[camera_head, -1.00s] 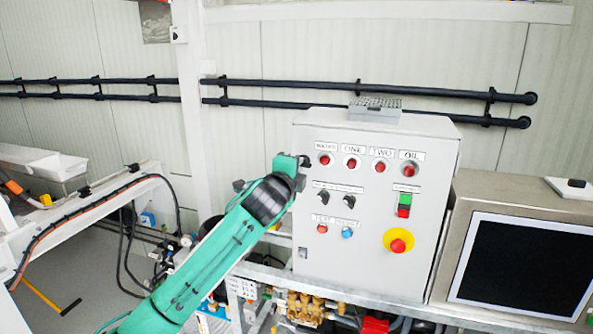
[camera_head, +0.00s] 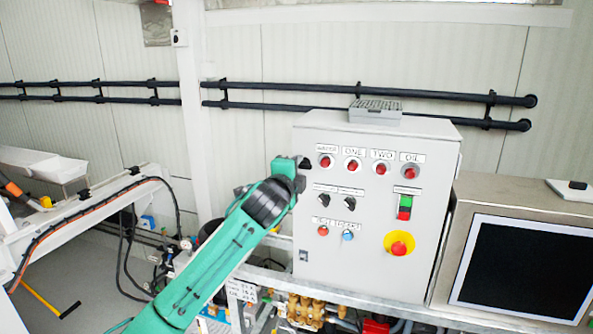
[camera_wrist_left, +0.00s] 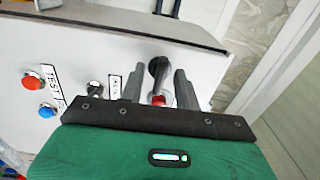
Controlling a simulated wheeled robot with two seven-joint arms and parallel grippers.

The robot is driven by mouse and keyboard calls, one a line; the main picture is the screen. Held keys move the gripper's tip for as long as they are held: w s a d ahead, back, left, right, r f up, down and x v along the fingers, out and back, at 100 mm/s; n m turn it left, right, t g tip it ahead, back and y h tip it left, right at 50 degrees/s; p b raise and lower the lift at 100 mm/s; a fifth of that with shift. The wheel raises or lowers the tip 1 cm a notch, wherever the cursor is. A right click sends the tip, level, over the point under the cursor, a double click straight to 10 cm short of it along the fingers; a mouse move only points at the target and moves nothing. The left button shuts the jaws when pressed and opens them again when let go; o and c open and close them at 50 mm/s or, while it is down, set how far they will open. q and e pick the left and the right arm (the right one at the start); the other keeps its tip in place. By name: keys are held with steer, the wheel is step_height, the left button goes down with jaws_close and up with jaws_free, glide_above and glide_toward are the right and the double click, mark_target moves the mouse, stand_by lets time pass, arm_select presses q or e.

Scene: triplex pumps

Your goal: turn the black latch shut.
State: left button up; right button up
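The black latch (camera_wrist_left: 158,70) is on the front of the light grey control box (camera_head: 345,260), near its left edge. In the left wrist view it stands between the two dark fingers of my left gripper (camera_wrist_left: 158,88), which are apart, with gaps on both sides. In the head view my left gripper (camera_head: 302,164) is at the box's upper left; the latch and fingertips merge into one small dark shape there. My right gripper is out of view.
Red buttons, two black switches (camera_head: 321,196), a green-red switch (camera_head: 404,207) and a yellow-ringed stop button (camera_head: 399,244) are on the box face. A screen (camera_head: 525,266) stands to the right. Black pipes (camera_head: 300,86) run along the wall behind.

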arm_select(q)
steer(key=b+v, duration=0.6)
steer(key=v, duration=0.7)
steer(key=shift+s, duration=0.35)
steer(key=shift+a, duration=0.15)
